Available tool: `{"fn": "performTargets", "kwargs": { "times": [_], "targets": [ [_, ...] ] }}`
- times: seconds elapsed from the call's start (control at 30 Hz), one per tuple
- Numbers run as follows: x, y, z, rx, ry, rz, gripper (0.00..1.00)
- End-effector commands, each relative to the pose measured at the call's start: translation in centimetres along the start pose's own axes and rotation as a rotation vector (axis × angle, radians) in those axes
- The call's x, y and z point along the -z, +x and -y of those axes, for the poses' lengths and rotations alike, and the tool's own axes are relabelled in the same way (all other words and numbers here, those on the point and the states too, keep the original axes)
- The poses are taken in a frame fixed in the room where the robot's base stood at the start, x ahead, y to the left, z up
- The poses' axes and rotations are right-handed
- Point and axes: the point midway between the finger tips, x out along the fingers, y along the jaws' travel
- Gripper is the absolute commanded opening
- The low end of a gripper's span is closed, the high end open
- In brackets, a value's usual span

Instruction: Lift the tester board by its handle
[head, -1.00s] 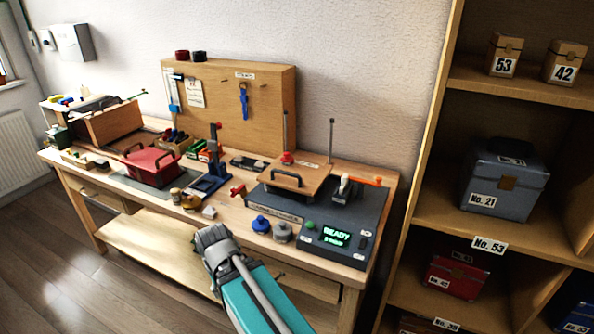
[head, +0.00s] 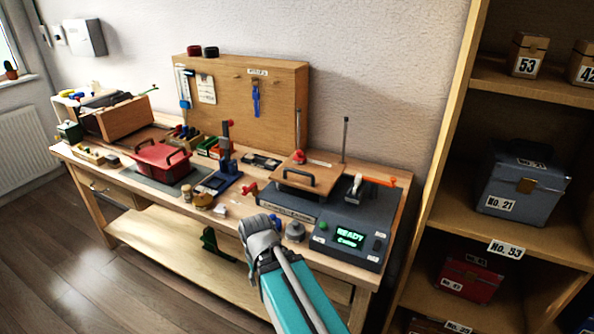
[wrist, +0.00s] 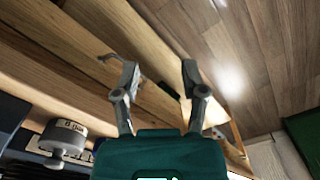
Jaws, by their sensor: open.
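The tester board (head: 322,170) is a light wooden plate with a dark arched handle (head: 298,178) on its front part. It lies on top of the dark grey tester (head: 372,217), whose green display reads READY. My gripper (head: 260,228) is in front of the bench's front edge, to the lower left of the handle and apart from it. In the wrist view my gripper (wrist: 160,74) shows two spread fingers with nothing between them. The board and handle are not visible in the wrist view.
A grey knobbed weight (head: 295,232) and a partly hidden blue one stand before the tester. Thin upright rods rise behind the board. A shelf unit (head: 440,150) stands at right.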

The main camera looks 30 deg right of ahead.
Motion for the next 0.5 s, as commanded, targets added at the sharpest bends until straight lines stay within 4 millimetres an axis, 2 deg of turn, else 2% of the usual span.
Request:
{"fn": "performTargets", "kwargs": {
  "times": [0.23,0.3,0.5],
  "targets": [
    [1.2,-1.6,-0.7,0.012,-0.031,-0.017,0.55],
    [2.0,-2.5,-2.3,0.018,-0.044,-0.027,0.55],
    [5.0,-6.2,-4.5,0.041,-0.134,-0.077,0.55]
  ]
}}
